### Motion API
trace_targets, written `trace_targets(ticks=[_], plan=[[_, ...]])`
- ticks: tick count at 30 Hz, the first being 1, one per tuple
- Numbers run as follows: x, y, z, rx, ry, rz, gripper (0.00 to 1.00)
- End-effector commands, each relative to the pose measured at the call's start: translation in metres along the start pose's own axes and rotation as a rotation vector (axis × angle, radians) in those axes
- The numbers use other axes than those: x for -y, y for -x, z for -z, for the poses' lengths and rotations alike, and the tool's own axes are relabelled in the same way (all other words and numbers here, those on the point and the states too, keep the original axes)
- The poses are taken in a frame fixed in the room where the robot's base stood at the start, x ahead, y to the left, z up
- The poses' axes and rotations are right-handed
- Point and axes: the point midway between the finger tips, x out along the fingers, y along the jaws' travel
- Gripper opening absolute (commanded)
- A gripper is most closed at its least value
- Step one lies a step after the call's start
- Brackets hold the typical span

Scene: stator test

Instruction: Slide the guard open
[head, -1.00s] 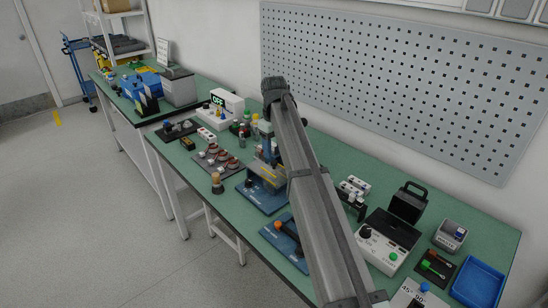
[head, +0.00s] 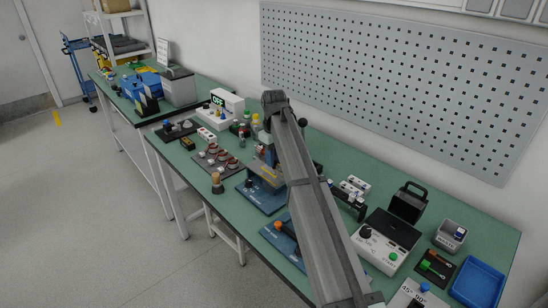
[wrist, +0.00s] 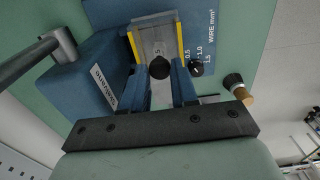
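The guard (wrist: 158,38) is a clear plate with yellow side edges and a black round knob (wrist: 158,68), on a blue bench machine (wrist: 100,65) in the wrist view. My gripper (wrist: 160,72) has its two blue fingers on either side of the knob, with a gap visible beside it. I cannot tell whether a finger touches it. In the head view the machine (head: 262,198) stands mid-bench, with the yellow of the guard (head: 267,174) partly showing. My arm hides its right side and my gripper there.
A small dial (wrist: 196,68) marked for wire size sits right of the guard. A wooden-handled tool (wrist: 238,88) stands beyond it. A grey lever (wrist: 30,60) rises at the left.

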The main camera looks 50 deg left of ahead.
Motion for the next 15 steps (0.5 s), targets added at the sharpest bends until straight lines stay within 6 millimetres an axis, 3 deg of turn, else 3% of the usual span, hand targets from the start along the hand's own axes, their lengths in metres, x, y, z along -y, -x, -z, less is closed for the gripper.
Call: trace_targets(ticks=[8, 15], plan=[[0.0, 0.0001, -0.0001, 0.0, 0.0, 0.0, 0.01], [0.0, 0.0001, 0.0, 0.0, 0.0, 0.0, 0.0]])
